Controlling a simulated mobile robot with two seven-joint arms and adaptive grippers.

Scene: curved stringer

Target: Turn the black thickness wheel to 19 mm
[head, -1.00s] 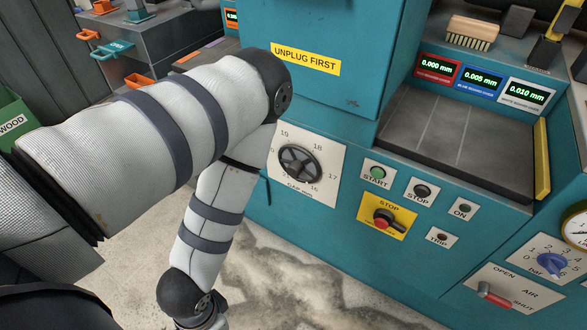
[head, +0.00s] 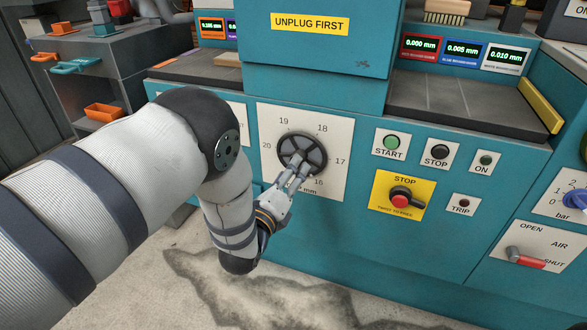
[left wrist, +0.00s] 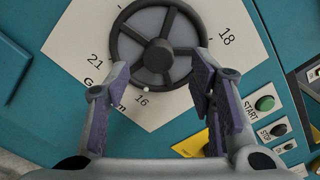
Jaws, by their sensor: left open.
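The black thickness wheel (head: 302,154) is a spoked wheel on a white dial plate (head: 335,135) on the teal machine. The plate reads 16, 17, 18, 19 and 20 around it. The wheel also fills the top middle of the left wrist view (left wrist: 158,52), where a small white dot shows at its rim near the 16. My left gripper (head: 297,174) is at the wheel's lower edge. In the left wrist view its open fingers (left wrist: 161,78) stand on either side of the lower rim, with nothing between them. I cannot tell whether they touch the wheel. My right gripper is not in view.
Right of the dial are START (head: 391,143) and STOP (head: 439,152) buttons and a red stop knob (head: 400,200) on a yellow plate. A yellow UNPLUG FIRST label (head: 310,23) is above. The floor (head: 320,285) in front is clear.

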